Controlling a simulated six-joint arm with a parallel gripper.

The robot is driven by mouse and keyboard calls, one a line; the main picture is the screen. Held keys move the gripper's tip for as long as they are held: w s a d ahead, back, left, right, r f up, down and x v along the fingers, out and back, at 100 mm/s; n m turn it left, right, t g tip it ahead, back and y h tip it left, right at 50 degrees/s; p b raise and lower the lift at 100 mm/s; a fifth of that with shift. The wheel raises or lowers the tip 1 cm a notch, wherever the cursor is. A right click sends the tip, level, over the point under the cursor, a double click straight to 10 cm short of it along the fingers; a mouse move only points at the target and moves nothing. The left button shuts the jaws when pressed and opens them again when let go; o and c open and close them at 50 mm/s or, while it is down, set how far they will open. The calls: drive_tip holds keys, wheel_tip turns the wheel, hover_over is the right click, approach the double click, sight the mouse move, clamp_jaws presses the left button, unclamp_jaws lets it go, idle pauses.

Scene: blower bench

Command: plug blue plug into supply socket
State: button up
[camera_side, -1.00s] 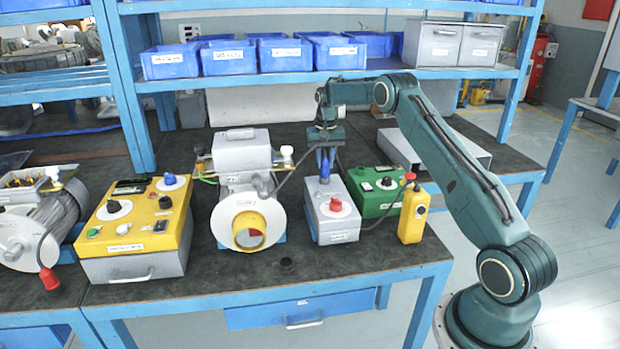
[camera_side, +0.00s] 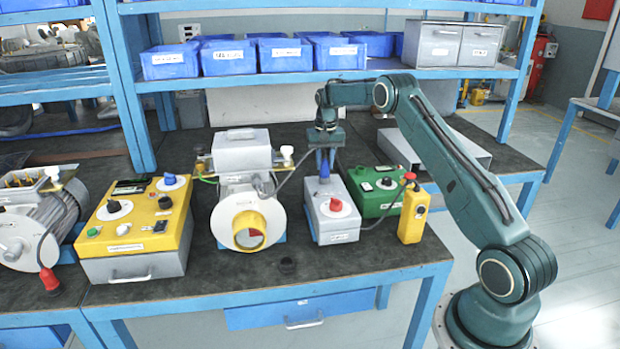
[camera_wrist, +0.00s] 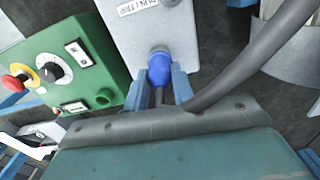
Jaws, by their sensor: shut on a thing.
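My gripper (camera_side: 325,168) points down over the back of the grey box (camera_side: 337,224) with the red knob. It is shut on the blue plug (camera_wrist: 159,69), which sits between its two fingers in the wrist view. The plug's front end meets a dark round fitting (camera_wrist: 158,49), apparently the supply socket, on the grey box (camera_wrist: 140,30). I cannot tell how far in the plug is. The plug's dark cable (camera_wrist: 240,70) curves away to the right in the wrist view; in the side view it runs to the blower (camera_side: 240,195).
A green box (camera_side: 379,191) stands close to the right of the grey box, with a yellow pendant (camera_side: 412,214) beside it. A yellow control box (camera_side: 137,232) stands left of the blower. Blue bins (camera_side: 286,54) line the shelf behind.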

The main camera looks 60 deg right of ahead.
drive_tip(key=shift+f, duration=0.2)
drive_tip(key=o, duration=1.1)
drive_tip(key=shift+r, duration=0.1)
wheel_tip(320, 180, up, 12)
drive_tip(key=shift+r, duration=0.85)
